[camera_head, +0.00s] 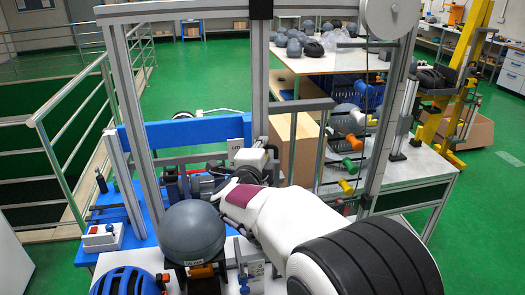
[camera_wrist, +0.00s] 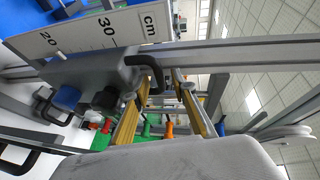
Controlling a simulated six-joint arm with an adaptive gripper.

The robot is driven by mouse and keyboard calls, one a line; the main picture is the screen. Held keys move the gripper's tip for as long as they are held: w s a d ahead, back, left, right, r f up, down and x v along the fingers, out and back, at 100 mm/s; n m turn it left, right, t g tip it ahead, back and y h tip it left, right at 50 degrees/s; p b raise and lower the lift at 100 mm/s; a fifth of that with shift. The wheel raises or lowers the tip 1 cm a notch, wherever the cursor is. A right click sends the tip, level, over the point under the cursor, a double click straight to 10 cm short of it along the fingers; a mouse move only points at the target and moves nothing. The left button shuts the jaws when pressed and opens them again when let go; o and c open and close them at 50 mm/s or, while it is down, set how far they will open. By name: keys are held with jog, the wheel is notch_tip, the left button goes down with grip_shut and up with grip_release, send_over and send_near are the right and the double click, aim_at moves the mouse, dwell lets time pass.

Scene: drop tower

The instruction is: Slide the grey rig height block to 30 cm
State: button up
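The grey rig height block (camera_wrist: 95,70) shows in the wrist view at upper left, beside a white scale plate (camera_wrist: 75,38) marked 20, 30 and cm. A black handle (camera_wrist: 151,68) sticks out from the block near the tips of my gripper (camera_wrist: 162,76). My gripper's two yellowish fingers stand apart, with the handle close to the left fingertip; I cannot tell whether they touch. The exact reading is unclear. In the head view my white arm hides most of my gripper, and a pale block (camera_head: 250,158) shows just beyond it, by the grey upright (camera_head: 260,85).
A dark grey ball (camera_head: 192,232) sits in front, left of my arm, and a blue helmet (camera_head: 130,281) lies at the lower left. The grey frame's posts (camera_head: 128,90) stand around the workspace. A rack with coloured pegs (camera_head: 352,142) is at right.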

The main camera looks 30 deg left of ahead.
grip_shut()
notch_tip(320, 180, up, 11)
jog(key=shift+f, duration=0.2)
dwell(0.3)
grip_release()
jog(key=shift+f, duration=0.2)
